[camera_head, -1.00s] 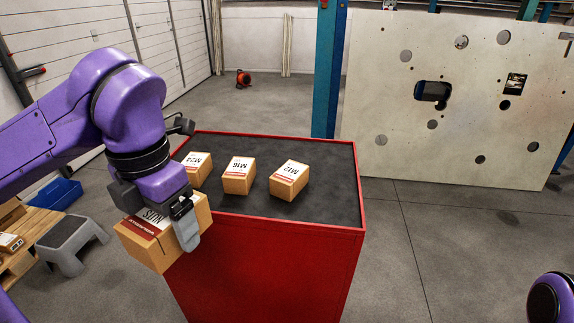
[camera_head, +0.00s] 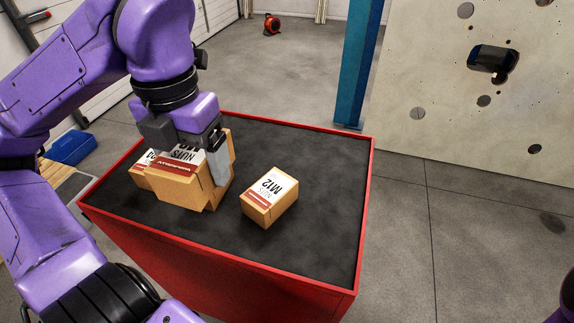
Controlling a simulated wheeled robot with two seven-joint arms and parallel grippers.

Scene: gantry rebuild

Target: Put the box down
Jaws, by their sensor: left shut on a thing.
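My left gripper (camera_head: 188,150) is shut on a brown cardboard box with a white and red label reading NUTS (camera_head: 183,188). The held box is over the left part of the red cabinet's dark top (camera_head: 315,170); I cannot tell whether it touches that top. A box marked M12 (camera_head: 270,198) stands on the top to its right, with a gap between them. Another box (camera_head: 146,163) shows in part behind the held box at the left. A further brown box edge (camera_head: 229,143) shows behind the gripper, mostly hidden. My right gripper is out of view.
The cabinet has a raised red rim (camera_head: 368,205). Its top is bare to the right of and behind the M12 box. A blue post (camera_head: 358,70) and a pale panel with holes (camera_head: 440,95) stand beyond. A blue bin (camera_head: 72,147) is on the floor at left.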

